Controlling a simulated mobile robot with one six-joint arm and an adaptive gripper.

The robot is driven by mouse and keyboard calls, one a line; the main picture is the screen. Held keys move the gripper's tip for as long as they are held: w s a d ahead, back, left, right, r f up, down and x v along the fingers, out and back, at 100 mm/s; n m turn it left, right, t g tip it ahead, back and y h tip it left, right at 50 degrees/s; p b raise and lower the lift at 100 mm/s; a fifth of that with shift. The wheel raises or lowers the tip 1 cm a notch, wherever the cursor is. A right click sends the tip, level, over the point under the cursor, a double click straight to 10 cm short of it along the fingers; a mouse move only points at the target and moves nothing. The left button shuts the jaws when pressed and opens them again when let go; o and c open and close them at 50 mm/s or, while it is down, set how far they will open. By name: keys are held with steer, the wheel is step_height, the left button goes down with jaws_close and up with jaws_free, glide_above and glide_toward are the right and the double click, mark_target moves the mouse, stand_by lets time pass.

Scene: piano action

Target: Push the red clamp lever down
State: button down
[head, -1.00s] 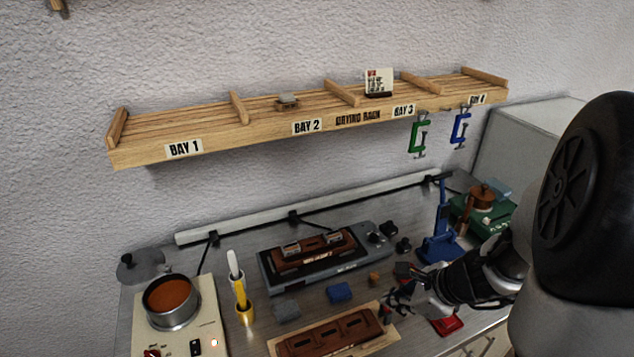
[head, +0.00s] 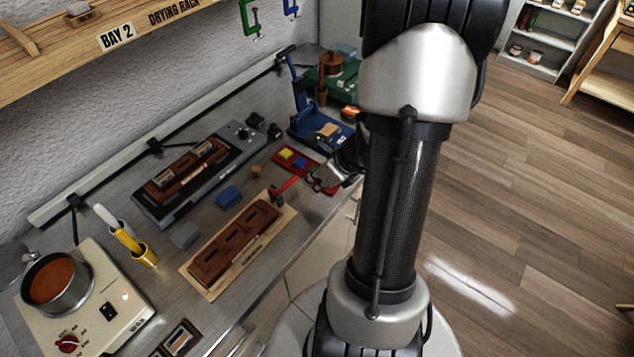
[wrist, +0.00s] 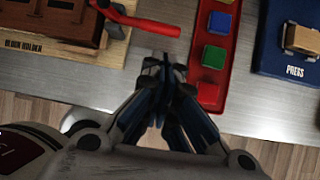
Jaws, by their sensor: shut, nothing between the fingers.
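The red clamp lever (head: 286,187) sits at the far right end of the brown block holder (head: 208,266). In the wrist view the lever (wrist: 145,22) sticks out to the right from its dark clamp (wrist: 113,28), past the holder's edge. Its exact tilt is hard to tell. My gripper (wrist: 164,68) is shut and empty. In the wrist view its fingertips are just below the lever's free end, with a gap in the picture. In the head view my gripper (head: 318,181) is just right of the lever, partly hidden by my arm.
A red tray (wrist: 209,95) with coloured blocks lies just right of the fingertips. The blue press (head: 310,130) stands beyond it. A blue block (head: 229,197) and a grey block (head: 185,236) lie left of the holder. The bench's front edge is close to my gripper.

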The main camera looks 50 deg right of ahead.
steer(key=b+x, duration=0.2)
steer(key=x, duration=0.4)
steer(key=shift+d+r, duration=0.1)
